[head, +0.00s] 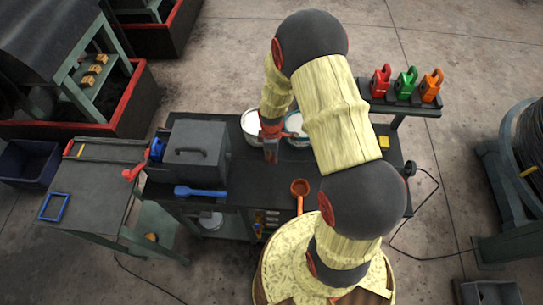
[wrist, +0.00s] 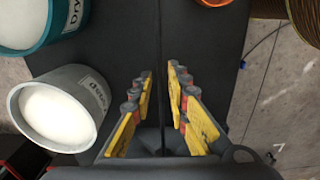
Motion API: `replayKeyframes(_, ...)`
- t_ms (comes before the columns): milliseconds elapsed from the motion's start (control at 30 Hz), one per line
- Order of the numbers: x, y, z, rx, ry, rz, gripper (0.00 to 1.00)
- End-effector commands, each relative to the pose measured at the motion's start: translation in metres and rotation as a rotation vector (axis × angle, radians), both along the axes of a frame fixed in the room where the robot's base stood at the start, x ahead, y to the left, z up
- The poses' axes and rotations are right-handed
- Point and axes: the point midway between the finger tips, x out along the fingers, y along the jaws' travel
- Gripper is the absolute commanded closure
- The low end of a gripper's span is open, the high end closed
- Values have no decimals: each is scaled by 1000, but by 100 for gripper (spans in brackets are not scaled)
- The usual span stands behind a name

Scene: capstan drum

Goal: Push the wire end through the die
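My gripper (wrist: 159,80) is open in the wrist view, its yellow-padded fingers apart over a dark surface. A thin dark line (wrist: 161,40) runs lengthwise through the gap between the fingers. It may be the wire, but I cannot tell, and no grip on it shows. In the head view my gripper (head: 271,152) points down over the workbench, beside two pots and right of a grey box with a handle (head: 190,150). I cannot make out the die or the wire end with certainty in either view.
A grey pot (wrist: 58,105) and a teal pot (wrist: 40,20) of white powder stand close left of my fingers in the wrist view. An orange ladle (head: 300,188) and blue tool (head: 200,191) lie on the workbench. A large wire spool (head: 530,140) stands right. Padlocks (head: 406,82) stand on a shelf.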

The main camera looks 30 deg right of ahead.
Motion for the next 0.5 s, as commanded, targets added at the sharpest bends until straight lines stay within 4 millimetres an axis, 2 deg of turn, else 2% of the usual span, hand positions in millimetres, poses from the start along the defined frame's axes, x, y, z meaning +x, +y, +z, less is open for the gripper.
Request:
replayKeyframes(233,0,0,0,0,0,0,99)
replayKeyframes(500,0,0,0,0,0,0,100)
